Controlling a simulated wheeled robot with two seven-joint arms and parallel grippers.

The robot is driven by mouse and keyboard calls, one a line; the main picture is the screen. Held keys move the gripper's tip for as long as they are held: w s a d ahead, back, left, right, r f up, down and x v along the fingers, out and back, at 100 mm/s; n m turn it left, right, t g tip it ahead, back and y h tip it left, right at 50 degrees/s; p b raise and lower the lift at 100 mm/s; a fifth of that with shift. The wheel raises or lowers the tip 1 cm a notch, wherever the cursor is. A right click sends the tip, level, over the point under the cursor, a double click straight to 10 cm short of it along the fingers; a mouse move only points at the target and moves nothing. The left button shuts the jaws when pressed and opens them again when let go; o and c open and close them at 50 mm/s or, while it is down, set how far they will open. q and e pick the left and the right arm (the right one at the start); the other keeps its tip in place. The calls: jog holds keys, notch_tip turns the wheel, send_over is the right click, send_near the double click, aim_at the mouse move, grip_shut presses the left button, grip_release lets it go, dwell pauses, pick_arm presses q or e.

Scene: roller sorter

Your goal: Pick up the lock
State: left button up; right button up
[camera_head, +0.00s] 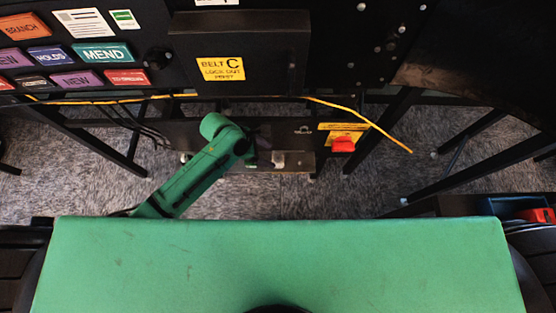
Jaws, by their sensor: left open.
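No lock can be made out for certain. A small red object (540,215) lies at the right edge by a blue tray (512,214); it is partly cut off, and I cannot tell if it is the lock. Another red block (343,145), perhaps a switch handle, sits at a yellow plate (343,128) on the low black panel. My left gripper (266,158) is open in front of that panel, left of the red block and apart from it. Its fingers are dark and hard to make out. My right gripper is not in view.
A black sorter frame with coloured labels and a yellow "Belt C lock out first" sign (220,69) stands ahead. A yellow cable (360,115) hangs across it. Black slanted legs (385,130) stand at the right. Grey carpet (370,185) shows free floor between.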

aim_at(280, 160)
pick_arm(q)
jog(key=b+x, duration=0.1)
jog(key=x, duration=0.6)
jog(key=shift+w+f, duration=0.1)
jog(key=shift+w, duration=0.05)
grip_shut()
notch_tip(280, 160, up, 3)
jog(key=shift+r+p, duration=0.25)
jog(key=shift+p, duration=0.1)
jog(key=s, duration=1.8)
notch_tip(280, 160, up, 5)
jog(key=p, duration=0.7)
jog(key=shift+f, duration=0.2)
